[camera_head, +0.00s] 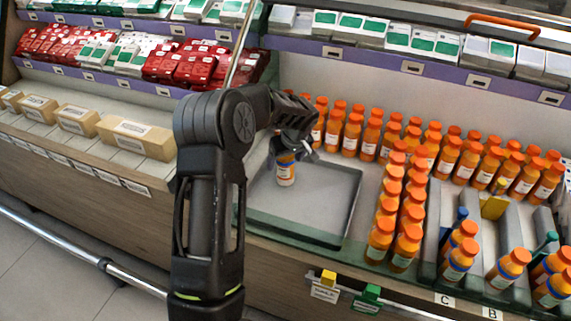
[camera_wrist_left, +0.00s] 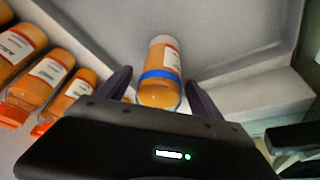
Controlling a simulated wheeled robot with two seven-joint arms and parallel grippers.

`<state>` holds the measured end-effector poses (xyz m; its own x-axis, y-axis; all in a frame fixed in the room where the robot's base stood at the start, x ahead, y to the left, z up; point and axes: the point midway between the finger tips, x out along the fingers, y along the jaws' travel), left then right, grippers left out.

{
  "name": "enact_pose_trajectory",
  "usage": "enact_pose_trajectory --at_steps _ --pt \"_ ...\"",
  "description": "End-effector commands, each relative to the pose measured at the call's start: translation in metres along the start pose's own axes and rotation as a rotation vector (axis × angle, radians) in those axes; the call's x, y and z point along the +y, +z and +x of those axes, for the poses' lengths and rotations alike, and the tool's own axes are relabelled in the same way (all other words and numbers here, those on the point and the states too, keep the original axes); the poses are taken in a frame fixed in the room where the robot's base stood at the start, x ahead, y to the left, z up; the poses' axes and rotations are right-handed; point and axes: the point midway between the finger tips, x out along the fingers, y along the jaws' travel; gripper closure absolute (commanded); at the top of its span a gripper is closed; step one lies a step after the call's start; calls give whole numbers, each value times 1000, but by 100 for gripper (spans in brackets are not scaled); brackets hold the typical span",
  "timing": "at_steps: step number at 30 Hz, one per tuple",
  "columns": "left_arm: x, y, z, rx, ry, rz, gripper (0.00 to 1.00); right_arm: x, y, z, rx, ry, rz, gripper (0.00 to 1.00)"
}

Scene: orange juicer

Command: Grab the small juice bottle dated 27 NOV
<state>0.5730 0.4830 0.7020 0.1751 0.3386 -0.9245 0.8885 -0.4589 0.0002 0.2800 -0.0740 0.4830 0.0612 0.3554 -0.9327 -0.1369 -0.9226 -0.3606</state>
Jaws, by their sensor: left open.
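A small bottle (camera_head: 286,174) stands by itself in the grey tray, below my left gripper (camera_head: 294,147). It shows orange, a whitish label and a blue band. In the left wrist view the same bottle (camera_wrist_left: 160,60) appears between the two dark fingers of my left gripper (camera_wrist_left: 158,77). The fingers are spread, with a visible gap on either side of the bottle. Its top is partly hidden by the gripper in the head view. The printed date is too small to read. My right gripper is in neither view.
Many orange-capped bottles (camera_head: 408,247) stand in rows right of the grey tray (camera_head: 340,212); some also show at left in the wrist view (camera_wrist_left: 45,75). Cardboard boxes (camera_head: 135,138) line the left shelf. A purple shelf edge (camera_head: 390,64) runs above. The tray is otherwise clear.

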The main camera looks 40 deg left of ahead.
Motion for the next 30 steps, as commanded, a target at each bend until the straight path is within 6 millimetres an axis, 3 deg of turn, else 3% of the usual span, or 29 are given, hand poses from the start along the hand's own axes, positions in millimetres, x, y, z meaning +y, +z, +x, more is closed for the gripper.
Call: enact_pose_trajectory --at_steps 17,30 --pt "0 0 0 1 1 1 25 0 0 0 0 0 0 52" --pt "1 0 0 1 1 1 61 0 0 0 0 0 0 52"
